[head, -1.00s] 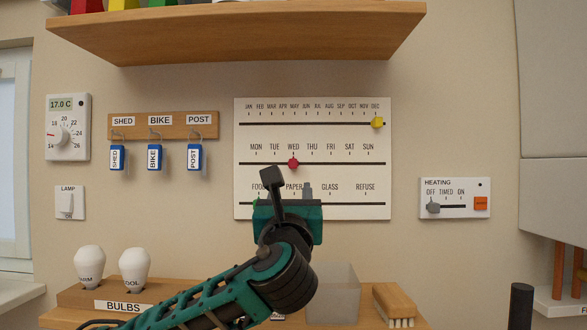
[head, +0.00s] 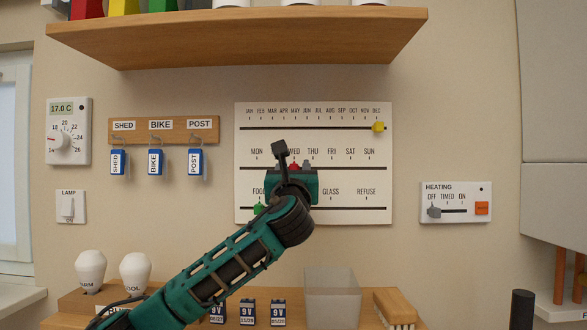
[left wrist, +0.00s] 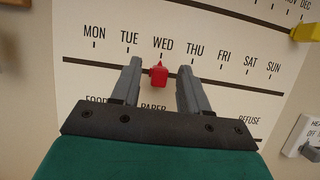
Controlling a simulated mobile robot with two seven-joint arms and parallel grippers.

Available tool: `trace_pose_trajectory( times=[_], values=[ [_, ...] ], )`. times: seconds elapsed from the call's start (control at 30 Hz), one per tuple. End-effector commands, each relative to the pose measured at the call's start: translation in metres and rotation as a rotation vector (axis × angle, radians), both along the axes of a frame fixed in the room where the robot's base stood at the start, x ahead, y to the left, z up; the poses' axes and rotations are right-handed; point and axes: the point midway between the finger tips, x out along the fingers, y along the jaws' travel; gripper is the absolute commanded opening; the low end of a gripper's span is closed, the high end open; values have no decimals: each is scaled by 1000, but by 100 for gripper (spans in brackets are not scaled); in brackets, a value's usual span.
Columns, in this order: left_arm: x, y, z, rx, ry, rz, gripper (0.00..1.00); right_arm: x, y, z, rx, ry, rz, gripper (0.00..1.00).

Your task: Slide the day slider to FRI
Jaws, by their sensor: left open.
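The day slider is a red knob (left wrist: 158,75) on the middle slot of the white calendar board (head: 370,220). In the left wrist view its pointer stands at WED. FRI is two labels to the right of it. My left gripper (left wrist: 156,80) is open, with one grey finger on each side of the red knob; I cannot tell whether either finger touches it. In the head view my left gripper (head: 291,168) is in front of the board and hides most of the red knob and the TUE label. My right gripper is not in view.
On the board, a yellow knob (head: 378,127) stands at DEC on the top slot and a green knob (head: 259,208) near FOOD on the bottom one. A wooden shelf (head: 240,35) hangs above. A clear bin (head: 332,295) and a brush (head: 396,307) stand below.

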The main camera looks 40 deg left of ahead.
Motion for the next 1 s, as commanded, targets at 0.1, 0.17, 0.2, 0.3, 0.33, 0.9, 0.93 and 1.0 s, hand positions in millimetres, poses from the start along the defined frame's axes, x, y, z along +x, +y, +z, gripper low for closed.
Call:
trace_pose_trajectory(
  times=[0.1,0.17,0.2,0.3,0.33,0.9,0.93,1.0],
  values=[
    [3,2,1,-1,1,0,45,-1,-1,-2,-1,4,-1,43],
    [3,2,1,0,0,-1,45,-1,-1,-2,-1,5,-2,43],
    [3,2,1,1,1,-1,45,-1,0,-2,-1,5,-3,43],
    [3,2,1,1,1,-1,45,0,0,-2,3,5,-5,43],
    [3,2,1,1,1,-1,45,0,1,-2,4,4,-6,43],
    [2,2,1,1,1,0,0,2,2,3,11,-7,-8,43],
    [2,2,1,1,1,0,0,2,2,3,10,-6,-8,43],
    [2,2,1,1,1,0,0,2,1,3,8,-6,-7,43]
  ],
)
